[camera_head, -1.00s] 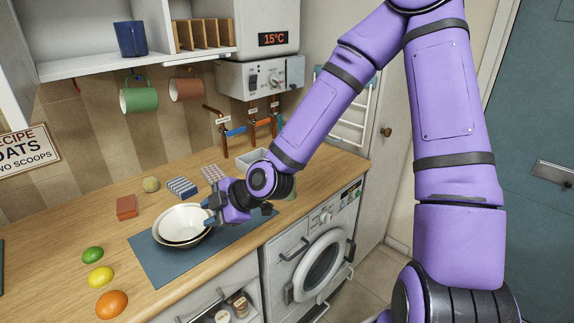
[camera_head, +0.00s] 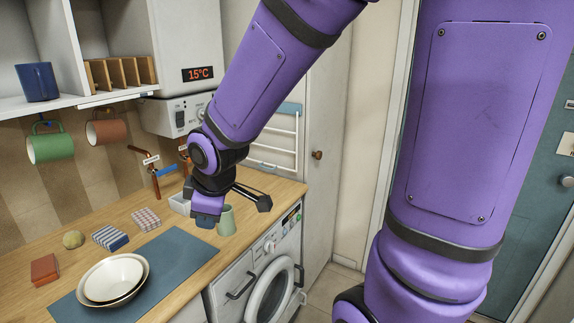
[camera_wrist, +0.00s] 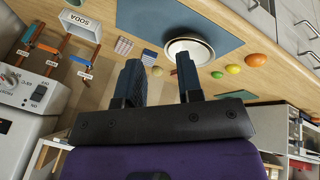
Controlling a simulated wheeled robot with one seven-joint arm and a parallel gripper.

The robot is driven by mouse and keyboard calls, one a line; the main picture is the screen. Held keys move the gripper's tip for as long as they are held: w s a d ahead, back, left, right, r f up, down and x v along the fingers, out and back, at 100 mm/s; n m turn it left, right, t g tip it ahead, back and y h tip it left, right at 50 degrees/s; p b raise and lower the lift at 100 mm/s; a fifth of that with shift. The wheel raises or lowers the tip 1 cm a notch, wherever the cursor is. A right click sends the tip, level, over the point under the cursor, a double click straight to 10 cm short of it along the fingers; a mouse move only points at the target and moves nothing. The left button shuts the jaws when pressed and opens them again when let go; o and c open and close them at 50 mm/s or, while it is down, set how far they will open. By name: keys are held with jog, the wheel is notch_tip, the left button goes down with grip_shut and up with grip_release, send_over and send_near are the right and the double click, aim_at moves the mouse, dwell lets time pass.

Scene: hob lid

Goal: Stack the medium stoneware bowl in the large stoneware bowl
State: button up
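The medium stoneware bowl (camera_head: 112,273), cream inside, sits inside the large stoneware bowl (camera_head: 147,277), whose rim shows around it, on the blue-grey mat (camera_head: 185,257). How evenly it is seated is hard to tell. In the wrist view the nested bowls (camera_wrist: 190,48) lie beyond my fingertips, on the mat (camera_wrist: 150,20). My gripper (camera_wrist: 158,72) is open, with two dark blue fingers well apart and nothing between them. In the head view my gripper (camera_head: 206,220) is above the counter to the right of the bowls, clear of them, partly hidden by my wrist.
A pale green cup (camera_head: 226,221) stands close to my gripper, near the counter's front edge. A white tray (camera_head: 179,204) is behind it.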

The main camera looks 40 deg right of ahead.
jog(key=s+d+r+m, duration=0.3)
jog(key=s+r+m, duration=0.2)
jog(key=s+r, duration=0.2)
jog(key=s+d+r+m, duration=0.3)
jog(key=s+r+m, duration=0.2)
jog(key=s, duration=0.4)
jog(key=shift+s+d+r, duration=0.15)
jog(key=shift+d+r, duration=0.1)
jog(key=shift+r, duration=0.6)
